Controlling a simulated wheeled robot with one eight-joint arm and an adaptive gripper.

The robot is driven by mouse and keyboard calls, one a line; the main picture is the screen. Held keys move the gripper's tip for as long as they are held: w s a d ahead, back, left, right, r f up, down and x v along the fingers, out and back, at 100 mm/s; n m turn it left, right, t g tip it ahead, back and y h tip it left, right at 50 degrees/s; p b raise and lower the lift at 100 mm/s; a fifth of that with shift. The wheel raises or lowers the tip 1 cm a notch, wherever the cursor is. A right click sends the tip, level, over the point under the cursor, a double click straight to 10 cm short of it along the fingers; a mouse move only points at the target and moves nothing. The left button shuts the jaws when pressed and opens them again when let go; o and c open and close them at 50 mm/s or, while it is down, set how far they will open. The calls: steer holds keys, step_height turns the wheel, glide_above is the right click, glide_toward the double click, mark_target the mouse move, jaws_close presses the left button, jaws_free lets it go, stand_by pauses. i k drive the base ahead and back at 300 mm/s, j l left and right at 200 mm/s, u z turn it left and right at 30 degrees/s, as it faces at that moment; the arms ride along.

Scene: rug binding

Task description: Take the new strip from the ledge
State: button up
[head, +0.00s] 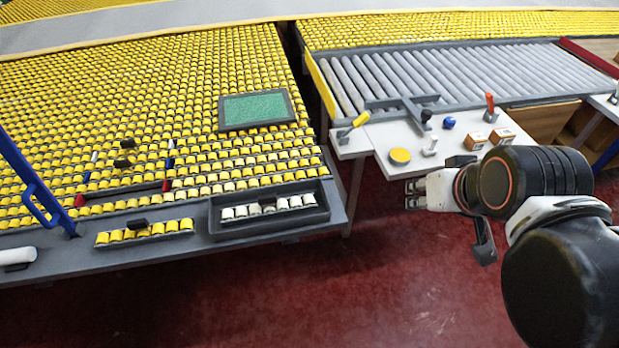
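A short strip of yellow rollers (144,232) with a small black grip on top lies on the grey ledge (75,257) along the front of the roller table. To its right on the ledge is a dark tray (318,216) holding a row of pale, whitish rollers (268,207). My gripper (412,194) is right of the table, over the red floor and in front of the white side table. Its fingers point left and look apart, with nothing between them. It is well away from the yellow strip.
A blue handle (35,200) stands at the ledge's left, with a white cylinder (16,257) nearby. A green-topped frame (256,109) lies on the rollers. The white side table (382,141) holds tools, a yellow disc (400,156) and small boxes. Red floor in front is clear.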

mark_target(138, 231)
steer(key=u, duration=1.85)
